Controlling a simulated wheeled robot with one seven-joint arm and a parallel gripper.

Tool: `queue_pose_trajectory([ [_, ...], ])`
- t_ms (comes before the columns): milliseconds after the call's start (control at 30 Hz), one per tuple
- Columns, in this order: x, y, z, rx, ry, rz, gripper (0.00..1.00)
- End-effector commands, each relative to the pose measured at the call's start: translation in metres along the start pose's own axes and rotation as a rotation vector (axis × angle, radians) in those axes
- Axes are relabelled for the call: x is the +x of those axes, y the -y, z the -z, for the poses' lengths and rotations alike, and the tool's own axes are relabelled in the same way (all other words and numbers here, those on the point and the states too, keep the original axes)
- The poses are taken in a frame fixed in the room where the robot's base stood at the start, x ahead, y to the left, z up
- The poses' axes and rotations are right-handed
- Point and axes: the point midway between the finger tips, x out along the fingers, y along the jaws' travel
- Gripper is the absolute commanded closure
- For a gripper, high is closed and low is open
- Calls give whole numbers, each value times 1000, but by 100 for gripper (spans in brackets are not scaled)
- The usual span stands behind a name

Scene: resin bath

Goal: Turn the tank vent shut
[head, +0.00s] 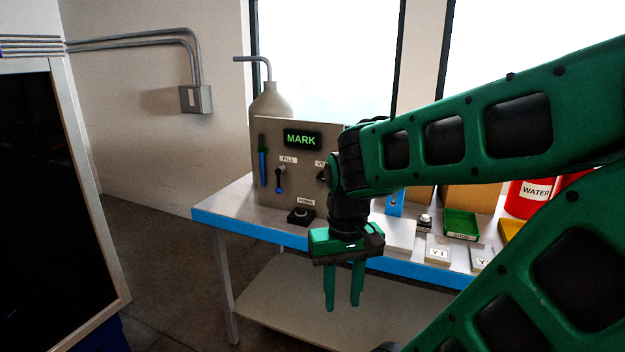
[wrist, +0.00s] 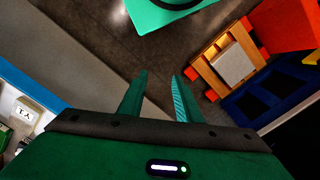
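The resin tank's grey panel (head: 303,184) stands on the bench at centre left. A black vent knob (head: 321,176) shows at its right side, under a label of which only "VE" is readable. My arm covers the rest of the knob and label, so its setting is unclear. My gripper (head: 342,300) points down in front of the bench edge, below and apart from the panel. Its two green fingers are apart with nothing between them, as the wrist view (wrist: 160,76) also shows. The vent is not seen in the wrist view.
The panel also has a FILL lever (head: 280,180), a lit MARK display (head: 302,139) and a blue level gauge (head: 263,160). A black button box (head: 301,216) sits before it. A green tray (head: 460,224) and red WATER container (head: 530,196) stand right.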

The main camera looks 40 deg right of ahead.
Motion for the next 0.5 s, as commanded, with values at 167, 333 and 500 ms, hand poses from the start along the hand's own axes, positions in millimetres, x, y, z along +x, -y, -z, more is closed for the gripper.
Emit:
queue_pose_trajectory([
  [167,0,0,0,0,0,0,69],
  [333,-3,-8,-5,25,-19,-4,50],
  [500,7,-22,34,184,-77,-86,50],
])
